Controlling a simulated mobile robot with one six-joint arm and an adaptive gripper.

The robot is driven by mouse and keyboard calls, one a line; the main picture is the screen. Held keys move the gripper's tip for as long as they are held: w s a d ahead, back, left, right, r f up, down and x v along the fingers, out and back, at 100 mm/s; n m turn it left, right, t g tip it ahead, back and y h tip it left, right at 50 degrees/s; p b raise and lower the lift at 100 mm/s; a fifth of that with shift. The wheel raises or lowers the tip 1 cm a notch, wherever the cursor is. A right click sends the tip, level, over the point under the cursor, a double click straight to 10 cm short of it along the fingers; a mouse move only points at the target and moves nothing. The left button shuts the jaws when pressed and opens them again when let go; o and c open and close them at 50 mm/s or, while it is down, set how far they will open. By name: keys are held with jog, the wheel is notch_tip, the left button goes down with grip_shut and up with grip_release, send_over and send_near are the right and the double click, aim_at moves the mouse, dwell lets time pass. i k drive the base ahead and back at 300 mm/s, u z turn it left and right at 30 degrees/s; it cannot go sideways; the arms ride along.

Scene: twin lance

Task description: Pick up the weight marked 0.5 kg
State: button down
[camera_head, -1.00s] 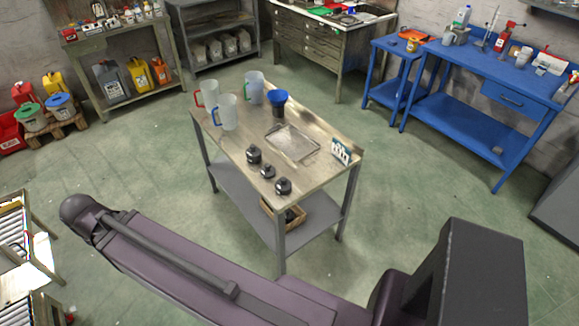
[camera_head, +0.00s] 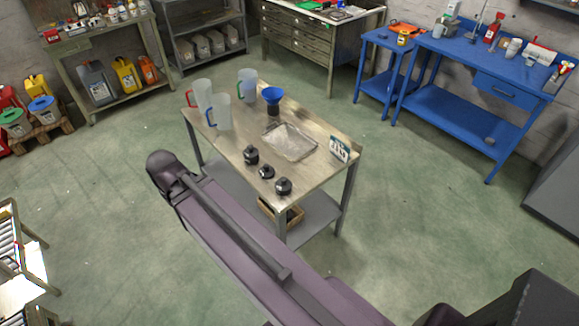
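Three dark weights stand in a row near the front edge of the metal table: a back left one (camera_head: 251,155), a smaller, lower middle one (camera_head: 266,172) and a front right one (camera_head: 284,186). Their markings are too small to read, so I cannot tell which is 0.5 kg. My purple arm crosses the picture in front of the table, below and left of the weights. My gripper is not in view.
The metal table (camera_head: 317,170) also holds several measuring jugs (camera_head: 221,112), a blue funnel (camera_head: 272,95), a metal tray (camera_head: 289,141) and a small card holder (camera_head: 339,149). A crate (camera_head: 279,212) sits on its lower shelf. A blue workbench (camera_head: 463,68) stands right. Green floor around the table is open.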

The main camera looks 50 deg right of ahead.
aim_at(267, 171)
jog(key=z, duration=1.1)
jog(key=k, duration=0.95)
jog(key=u, duration=0.1)
jog(key=i, duration=0.75)
jog(key=z, duration=0.1)
